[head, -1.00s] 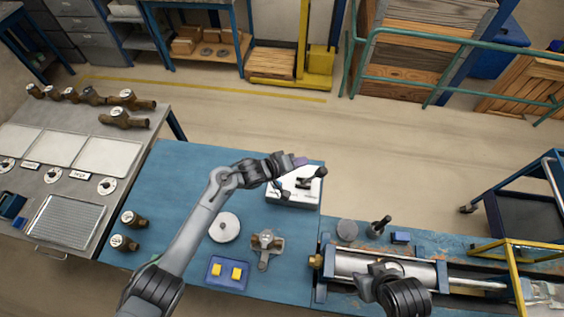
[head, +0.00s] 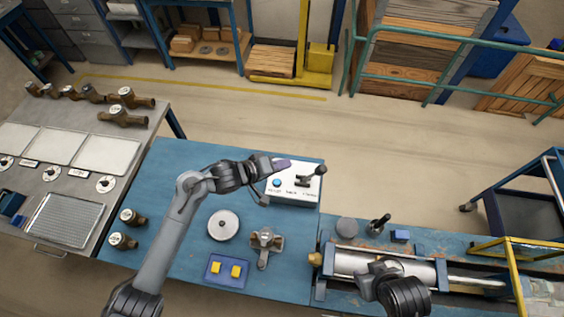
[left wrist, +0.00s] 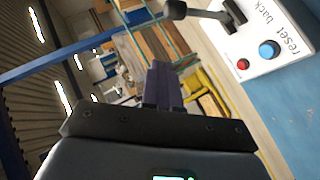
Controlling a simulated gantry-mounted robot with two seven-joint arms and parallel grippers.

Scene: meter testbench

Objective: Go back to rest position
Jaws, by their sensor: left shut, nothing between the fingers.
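My left gripper (head: 282,164) is shut and empty. It hangs above the back of the blue table, just left of and over the edge of a white control box (head: 308,190). In the left wrist view its closed dark purple fingers (left wrist: 163,86) show, and the control box (left wrist: 268,22) is at the upper right. The box carries a blue button (head: 277,183), a red button (left wrist: 243,64) and a black lever (head: 316,174). My right gripper (head: 374,268) is over the metal cylinder of the bench at the right; its fingers are too unclear to read.
On the blue table (head: 180,165) stand a round white disc (head: 223,225), a metal fixture (head: 265,241) and a blue tray (head: 228,270) with yellow blocks. Brass meters (head: 123,241) stand at its left edge. The cylinder bench (head: 345,262) adjoins at the right. Open floor lies behind.

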